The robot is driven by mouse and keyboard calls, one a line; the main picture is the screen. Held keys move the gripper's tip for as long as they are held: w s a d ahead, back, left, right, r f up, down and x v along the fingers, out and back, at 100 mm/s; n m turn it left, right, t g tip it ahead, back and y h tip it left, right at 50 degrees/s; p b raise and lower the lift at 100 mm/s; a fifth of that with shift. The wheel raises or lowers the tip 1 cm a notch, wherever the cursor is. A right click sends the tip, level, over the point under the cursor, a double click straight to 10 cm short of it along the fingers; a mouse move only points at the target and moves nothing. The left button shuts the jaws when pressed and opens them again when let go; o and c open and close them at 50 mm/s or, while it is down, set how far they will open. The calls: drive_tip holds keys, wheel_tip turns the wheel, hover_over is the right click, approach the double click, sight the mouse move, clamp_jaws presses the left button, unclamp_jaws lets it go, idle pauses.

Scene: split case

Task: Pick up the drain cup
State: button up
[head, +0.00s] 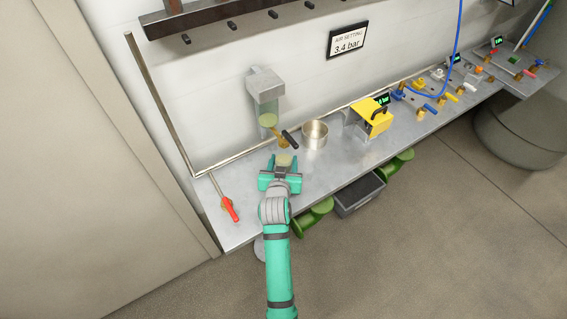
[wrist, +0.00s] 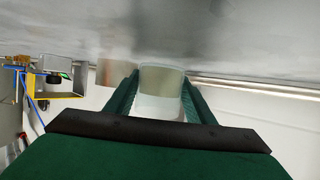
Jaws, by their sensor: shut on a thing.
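My gripper (head: 282,165) is low over the near left part of the bench. Its jaws are shut on a small pale, see-through cup (head: 285,160), which I take as the drain cup. In the wrist view the cup (wrist: 162,85) sits between the two green fingers, with a greenish tint inside. I cannot tell whether its base touches the bench. The clear filter bowl (head: 268,114) hangs from a grey wall unit behind the gripper, with a brass fitting and a black-handled valve (head: 289,139) below it.
An open metal pot (head: 315,134) stands right of the gripper. A yellow box (head: 371,118) with a gauge is farther right. A red-handled tool (head: 230,209) lies at the left. A grey bin (head: 360,195) hangs below the front edge. Bare bench (head: 320,172) lies right of the gripper.

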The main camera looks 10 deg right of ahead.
wheel_tip(320, 180, up, 2)
drive_tip(key=shift+r, duration=0.15)
drive_tip(key=shift+s+a, duration=0.1)
drive_tip(key=shift+s, duration=0.1)
drive_tip(key=shift+s+a, duration=0.95)
drive_tip(key=shift+s, duration=1.75)
drive_tip(key=shift+s+a, duration=1)
drive_tip(key=shift+s, duration=1.75)
drive_tip(key=shift+s+a, duration=0.95)
drive_tip(key=shift+s, duration=1.75)
drive_tip(key=shift+s, duration=0.1)
drive_tip(key=shift+r, duration=0.1)
